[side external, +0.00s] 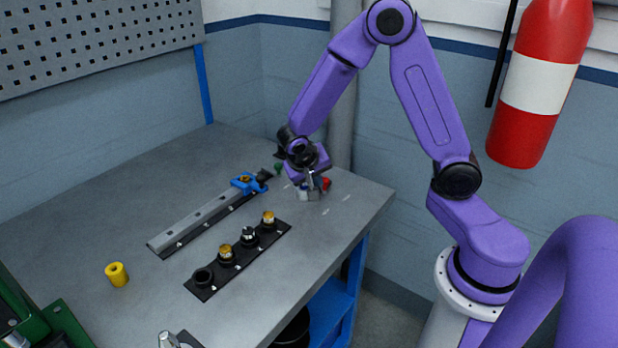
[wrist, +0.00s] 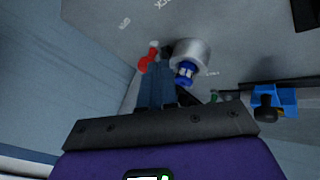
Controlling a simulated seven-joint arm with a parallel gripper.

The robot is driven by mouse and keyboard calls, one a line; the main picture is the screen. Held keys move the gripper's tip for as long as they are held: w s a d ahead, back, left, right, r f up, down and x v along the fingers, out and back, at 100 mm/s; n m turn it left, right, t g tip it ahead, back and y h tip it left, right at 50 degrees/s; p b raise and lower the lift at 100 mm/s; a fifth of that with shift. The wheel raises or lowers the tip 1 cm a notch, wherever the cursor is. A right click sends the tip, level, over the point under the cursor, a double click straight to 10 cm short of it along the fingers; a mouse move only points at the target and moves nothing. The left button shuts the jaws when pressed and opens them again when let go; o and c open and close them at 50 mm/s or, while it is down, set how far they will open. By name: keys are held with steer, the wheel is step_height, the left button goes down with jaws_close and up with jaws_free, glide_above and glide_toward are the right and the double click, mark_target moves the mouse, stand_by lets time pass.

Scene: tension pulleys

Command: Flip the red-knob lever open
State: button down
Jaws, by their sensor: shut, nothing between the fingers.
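In the wrist view the red knob (wrist: 145,63) sits just left of the fingertips, next to a grey cylinder (wrist: 191,54) with a blue part (wrist: 184,72). My gripper (side external: 312,187) points down at this fixture. In the wrist view its fingers (wrist: 160,68) are together with nothing between them, close to the red knob; I cannot tell if they touch it. The lever's own arm is mostly hidden by the fingers.
A grey rail (side external: 195,225) with a blue clamp (side external: 245,184) lies left of my gripper. A black strip (side external: 205,294) with several fittings lies nearer the front edge. A yellow cylinder (side external: 117,274) stands at the left. The bench's left middle is clear.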

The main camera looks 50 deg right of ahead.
steer(key=shift+s+d+n, duration=0.3)
steer(key=shift+s, duration=0.05)
steer(key=shift+s+d, duration=0.7)
steer(key=shift+s, duration=0.05)
steer(key=shift+s+d, duration=0.35)
steer(key=shift+d, duration=0.25)
steer(key=shift+s+d, duration=0.35)
steer(key=shift+d, duration=0.4)
steer(key=a, duration=0.4)
steer(key=shift+s+a+r, duration=0.2)
steer(key=shift+s+r, duration=0.1)
steer(key=shift+r, duration=0.05)
steer(key=s+a+r, duration=0.3)
steer(key=s+r, duration=0.1)
steer(key=r, duration=0.4)
steer(key=shift+s+a, duration=0.15)
steer(key=shift+a, duration=0.05)
steer(key=shift+r, duration=0.1)
